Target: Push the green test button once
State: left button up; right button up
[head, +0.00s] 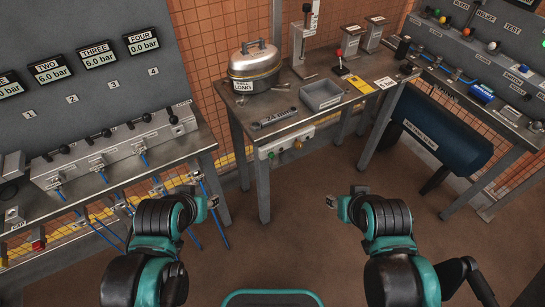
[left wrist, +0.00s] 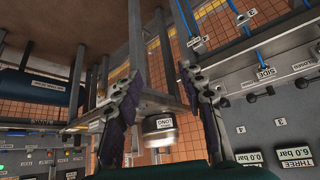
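A small green button (head: 298,144) sits on a pale control box on the front of the middle bench, beside a red-orange one. Another small green knob or light (head: 437,12) is at the top of the right panel, where a TEST label (head: 512,28) also shows. Which one is the test button I cannot tell. My left gripper (head: 205,190) is open and empty, left of the middle bench; its spread fingers also show in the left wrist view (left wrist: 162,75). My right gripper (head: 346,197) looks open and empty, in front of the bench. Neither touches a button.
The middle bench carries a metal pot (head: 254,68), a wrench (head: 274,118), a grey tray (head: 321,96) and lever stands. A valve manifold (head: 115,150) with blue hoses is at left. A blue tank (head: 440,130) lies under the right bench. Floor between my arms is clear.

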pick_arm(q)
grip_shut()
dwell(1.2)
